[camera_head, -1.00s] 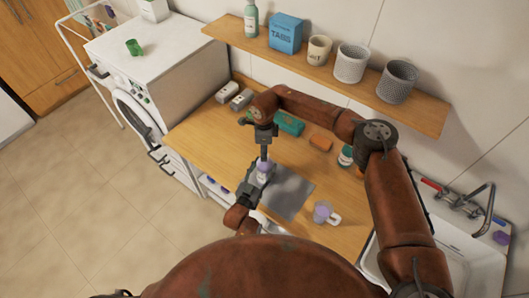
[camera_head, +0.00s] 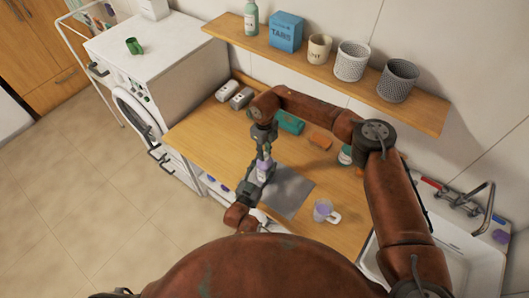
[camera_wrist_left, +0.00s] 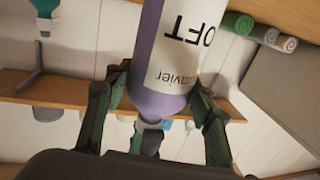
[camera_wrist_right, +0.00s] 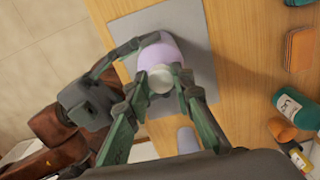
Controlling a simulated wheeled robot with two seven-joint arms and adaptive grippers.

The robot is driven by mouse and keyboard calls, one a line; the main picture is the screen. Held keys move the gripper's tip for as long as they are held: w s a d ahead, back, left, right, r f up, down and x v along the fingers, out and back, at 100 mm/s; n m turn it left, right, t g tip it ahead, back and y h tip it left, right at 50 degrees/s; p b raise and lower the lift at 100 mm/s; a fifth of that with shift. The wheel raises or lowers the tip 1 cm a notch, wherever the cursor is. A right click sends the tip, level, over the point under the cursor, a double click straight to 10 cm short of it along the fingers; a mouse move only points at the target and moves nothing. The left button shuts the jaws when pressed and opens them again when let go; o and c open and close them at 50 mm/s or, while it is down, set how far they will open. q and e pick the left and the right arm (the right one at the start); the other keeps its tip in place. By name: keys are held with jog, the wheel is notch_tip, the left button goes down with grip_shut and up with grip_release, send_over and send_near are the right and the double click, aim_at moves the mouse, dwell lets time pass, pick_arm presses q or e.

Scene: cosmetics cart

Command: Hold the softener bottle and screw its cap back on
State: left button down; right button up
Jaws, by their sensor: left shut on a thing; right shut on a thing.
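The softener bottle (camera_head: 264,169) is lavender with a white label and stands above the grey mat. It fills the left wrist view (camera_wrist_left: 165,95), where its label reads upside down. My left gripper (camera_head: 256,180) has its fingers closed around the bottle's body. My right gripper (camera_head: 264,148) is directly above, pointing down, with its fingertips closed on the pale cap (camera_wrist_right: 160,79) at the bottle's top. In the left wrist view the cap (camera_wrist_left: 152,126) sits at the narrow end of the bottle. The fingers hide how far the cap is seated.
The grey mat (camera_head: 296,194) lies on the wooden counter (camera_head: 200,135). A green item (camera_head: 290,124) and an orange block (camera_head: 320,141) lie behind. A shelf (camera_head: 425,117) runs above; a sink is at right.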

jog(key=m, duration=1)
jog(key=shift+d, duration=0.1)
jog(key=m, duration=0.3)
jog(key=shift+d+m, duration=0.1)
jog(key=shift+m, duration=0.3)
jog(key=m, duration=0.3)
jog(key=shift+m, duration=0.4)
jog(key=m, duration=0.3)
jog(key=shift+m, duration=0.4)
jog(key=m, duration=0.7)
jog(key=shift+s+d, duration=0.1)
jog(key=shift+s, duration=0.05)
jog(key=o, duration=0.7)
jog(key=shift+o, duration=0.2)
